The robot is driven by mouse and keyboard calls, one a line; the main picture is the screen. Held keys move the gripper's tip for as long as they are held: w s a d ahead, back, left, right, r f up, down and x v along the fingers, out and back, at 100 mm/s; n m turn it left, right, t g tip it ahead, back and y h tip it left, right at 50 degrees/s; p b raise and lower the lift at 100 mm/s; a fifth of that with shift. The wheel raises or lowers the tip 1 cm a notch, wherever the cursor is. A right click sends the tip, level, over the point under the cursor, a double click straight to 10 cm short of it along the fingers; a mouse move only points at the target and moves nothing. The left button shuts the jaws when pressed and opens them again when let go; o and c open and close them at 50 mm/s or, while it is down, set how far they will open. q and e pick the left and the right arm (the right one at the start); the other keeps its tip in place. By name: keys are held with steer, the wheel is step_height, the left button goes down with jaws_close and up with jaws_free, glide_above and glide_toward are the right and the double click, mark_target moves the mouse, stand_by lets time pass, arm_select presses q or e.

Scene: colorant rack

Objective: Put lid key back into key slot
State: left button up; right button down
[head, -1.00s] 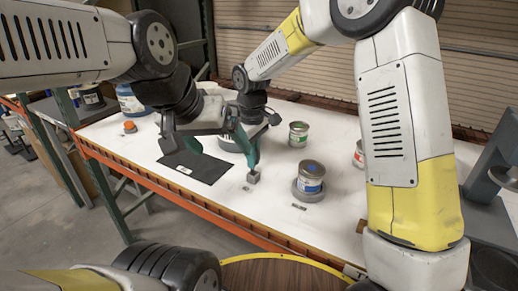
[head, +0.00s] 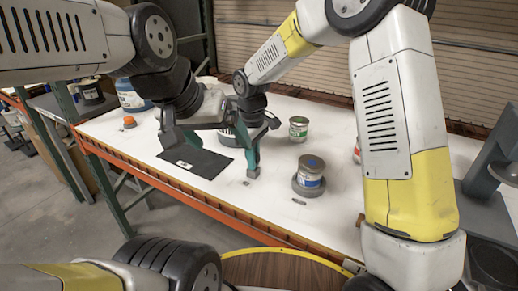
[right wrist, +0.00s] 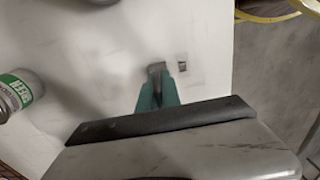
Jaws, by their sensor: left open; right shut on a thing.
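My right gripper (head: 253,172) reaches down near the front edge of the white table. Its teal fingers are shut on the lid key, low over the tabletop. In the right wrist view a grey piece (right wrist: 157,69) shows at the fingertips; I cannot tell the key from the tips there. A small dark mark (right wrist: 182,66) lies on the table just right of the tips, and also shows in the head view (head: 246,183). I cannot make out a key slot; the gripper may hide it. My left gripper (head: 180,142) is open and empty above the black mat.
A black mat (head: 208,164) lies left of the right gripper. A green-labelled can (head: 298,129) stands behind. A blue-labelled container (head: 131,99) is at the back left.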

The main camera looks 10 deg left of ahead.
steer(key=shift+f, duration=0.15)
steer(key=c, duration=1.5)
jaws_free()
